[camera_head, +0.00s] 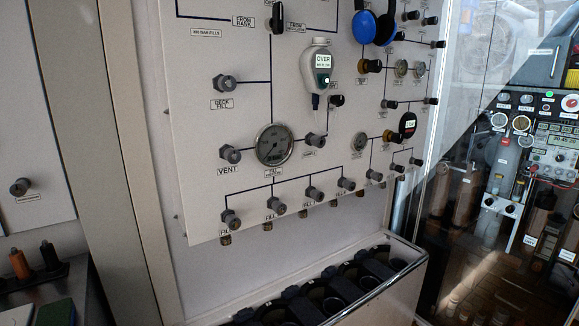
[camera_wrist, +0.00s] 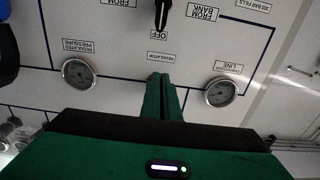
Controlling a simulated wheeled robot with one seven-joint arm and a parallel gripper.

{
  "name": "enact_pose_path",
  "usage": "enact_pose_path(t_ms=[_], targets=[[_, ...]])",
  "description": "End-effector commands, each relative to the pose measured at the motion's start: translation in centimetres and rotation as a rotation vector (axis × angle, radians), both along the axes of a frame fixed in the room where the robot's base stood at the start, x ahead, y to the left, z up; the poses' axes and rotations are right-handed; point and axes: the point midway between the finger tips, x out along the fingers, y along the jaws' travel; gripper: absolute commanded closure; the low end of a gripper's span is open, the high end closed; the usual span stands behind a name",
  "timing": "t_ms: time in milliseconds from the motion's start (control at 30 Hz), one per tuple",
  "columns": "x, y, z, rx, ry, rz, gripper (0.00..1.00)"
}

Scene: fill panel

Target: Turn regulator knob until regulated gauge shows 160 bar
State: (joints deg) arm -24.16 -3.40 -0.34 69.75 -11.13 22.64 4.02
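In the wrist view my green gripper (camera_wrist: 161,78) points at the panel below the REGULATOR label. Its two fingers are close together, with only a thin dark line between them. A second gauge (camera_wrist: 221,91), labelled LINE, is to the right. My gripper is not in the head view.
A black selector handle (camera_wrist: 163,13) stands above the fingers, by an OFF label. In the head view the panel carries a fill gauge (camera_head: 274,145), a hanging handheld meter (camera_head: 321,65) reading OVER, and several valve knobs. A bin of dark cylinders (camera_head: 405,262) stands below.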

Motion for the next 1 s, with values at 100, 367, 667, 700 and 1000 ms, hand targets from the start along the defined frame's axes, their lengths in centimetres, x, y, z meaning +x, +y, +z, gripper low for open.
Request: enact_pose_path(t_ms=[100,367,667,700,1000], targets=[[-0.2,0.0,-0.1,0.001,-0.004,0.002,1.00],[-0.7,-0.5,-0.5,0.001,-0.004,-0.001,1.00],[-3.2,-2.2,-0.6,0.000,-0.002,-0.001,1.00],[-3.5,-2.4,-0.6,0.000,-0.001,-0.001,1.00],[-5.0,-3.4,-0.7,-0.001,0.001,-0.001,1.00]])
